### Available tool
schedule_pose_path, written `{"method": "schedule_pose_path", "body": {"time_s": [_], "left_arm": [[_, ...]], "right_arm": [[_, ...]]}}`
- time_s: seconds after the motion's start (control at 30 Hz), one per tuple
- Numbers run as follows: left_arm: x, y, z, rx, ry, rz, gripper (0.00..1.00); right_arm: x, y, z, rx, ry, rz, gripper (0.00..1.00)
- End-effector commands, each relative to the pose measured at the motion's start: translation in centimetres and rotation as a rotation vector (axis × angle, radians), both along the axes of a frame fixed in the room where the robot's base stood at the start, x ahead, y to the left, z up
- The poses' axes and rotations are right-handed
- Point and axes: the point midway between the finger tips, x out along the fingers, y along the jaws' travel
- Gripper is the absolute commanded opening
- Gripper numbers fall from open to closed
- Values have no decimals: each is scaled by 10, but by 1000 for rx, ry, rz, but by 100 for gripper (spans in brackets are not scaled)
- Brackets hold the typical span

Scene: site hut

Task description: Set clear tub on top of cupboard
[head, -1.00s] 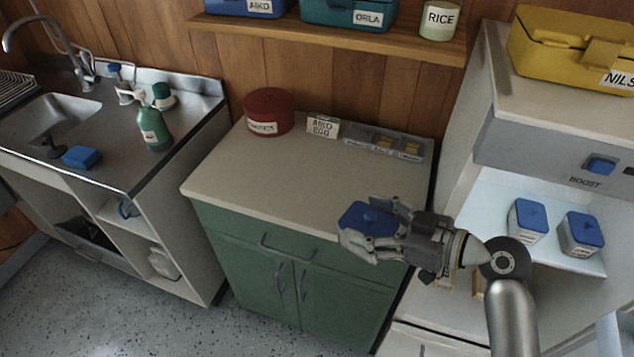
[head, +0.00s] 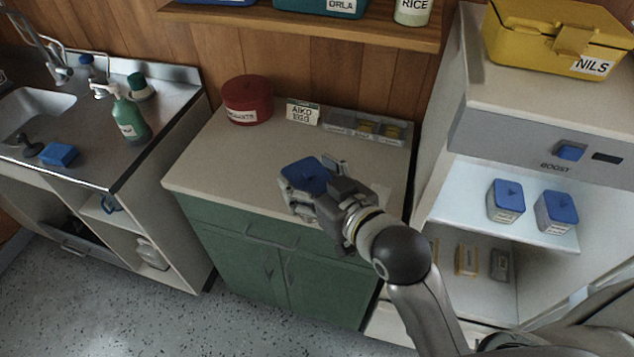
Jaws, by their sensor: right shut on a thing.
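The clear tub (head: 306,174) shows mainly as its blue lid, as the fingers hide most of its body. My right gripper (head: 303,188) is shut on it. It appears over the front part of the beige top of the green cupboard (head: 225,165); I cannot tell whether the tub touches the top. My left gripper is not in view.
A red round tin (head: 247,100), an AIKO sign (head: 302,112) and a grey divided tray (head: 340,123) stand along the back of the cupboard top. Its left and middle are clear. Two blue-lidded tubs (head: 506,202) (head: 556,212) stand in the open fridge at right.

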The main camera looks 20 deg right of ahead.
Motion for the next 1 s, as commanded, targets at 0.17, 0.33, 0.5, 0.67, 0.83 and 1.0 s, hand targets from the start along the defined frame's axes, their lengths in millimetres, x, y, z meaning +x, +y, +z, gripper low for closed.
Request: {"method": "schedule_pose_path", "body": {"time_s": [0.17,0.33,0.5,0.67,0.83,1.0], "left_arm": [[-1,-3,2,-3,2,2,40],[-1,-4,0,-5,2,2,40],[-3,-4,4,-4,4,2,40],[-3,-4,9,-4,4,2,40],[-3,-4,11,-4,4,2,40],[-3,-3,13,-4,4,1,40]], "right_arm": [[0,0,15,0,-4,-46,40],[12,-5,10,-4,-1,-59,39],[42,-18,-2,-6,0,-60,39],[72,-31,-16,-5,1,-59,39],[97,-41,-41,-4,3,-58,39],[115,-48,-64,-3,1,-58,39]]}}
